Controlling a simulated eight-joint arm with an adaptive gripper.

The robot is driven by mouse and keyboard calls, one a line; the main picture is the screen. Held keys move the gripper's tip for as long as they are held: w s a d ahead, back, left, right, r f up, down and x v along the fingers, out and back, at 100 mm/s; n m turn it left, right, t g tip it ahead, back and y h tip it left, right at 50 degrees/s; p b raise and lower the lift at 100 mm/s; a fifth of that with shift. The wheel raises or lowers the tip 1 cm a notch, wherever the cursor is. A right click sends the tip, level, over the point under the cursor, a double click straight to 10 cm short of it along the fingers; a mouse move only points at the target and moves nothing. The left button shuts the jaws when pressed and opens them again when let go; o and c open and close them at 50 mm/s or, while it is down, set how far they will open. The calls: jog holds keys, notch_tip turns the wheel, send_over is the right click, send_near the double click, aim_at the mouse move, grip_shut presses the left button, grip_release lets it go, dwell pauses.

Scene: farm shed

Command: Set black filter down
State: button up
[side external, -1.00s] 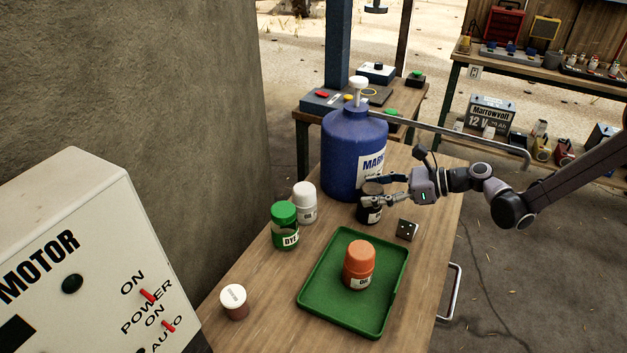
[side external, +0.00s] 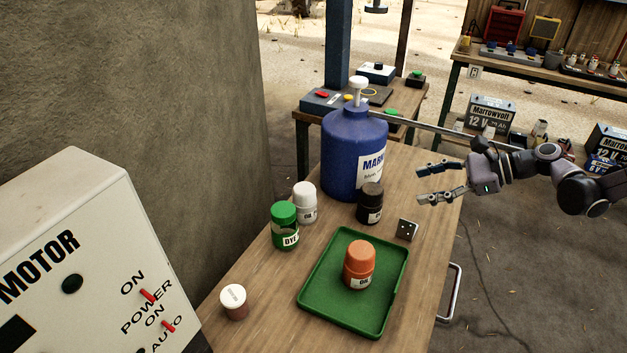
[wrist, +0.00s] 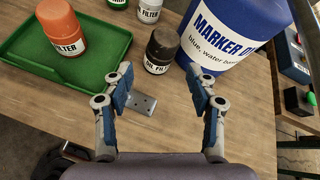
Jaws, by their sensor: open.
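The black filter (side external: 370,203) stands upright on the wooden table, just in front of the blue marker jug (side external: 352,155). In the wrist view the black filter (wrist: 161,48) stands beyond my fingertips, with its "OIL FILTER" label facing me. My gripper (side external: 430,182) is open and empty, to the right of the filter and apart from it. The wrist view also shows my gripper (wrist: 166,82) with its two fingers spread and nothing between the tips.
A green tray (side external: 318,318) holds an orange filter (side external: 359,265). A small metal plate (side external: 407,229) lies near the table's right edge.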

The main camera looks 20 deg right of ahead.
jog(key=s+d+r+n+h, duration=0.2)
jog(key=s+d+n+h, duration=0.1)
jog(key=s+n, duration=0.6)
jog(key=s+d+r+n+h, duration=0.2)
jog(key=s+n+h, duration=0.4)
jog(key=s+n, duration=0.3)
jog(key=d+n, duration=0.1)
jog(key=n, duration=0.2)
jog(key=shift+r, duration=0.25)
jog(key=o, duration=0.4)
jog(key=shift+s+d+n+h, duration=0.25)
jog(key=shift+s+n+h, duration=0.15)
jog(key=shift+n, duration=0.2)
jog(key=shift+w, duration=0.1)
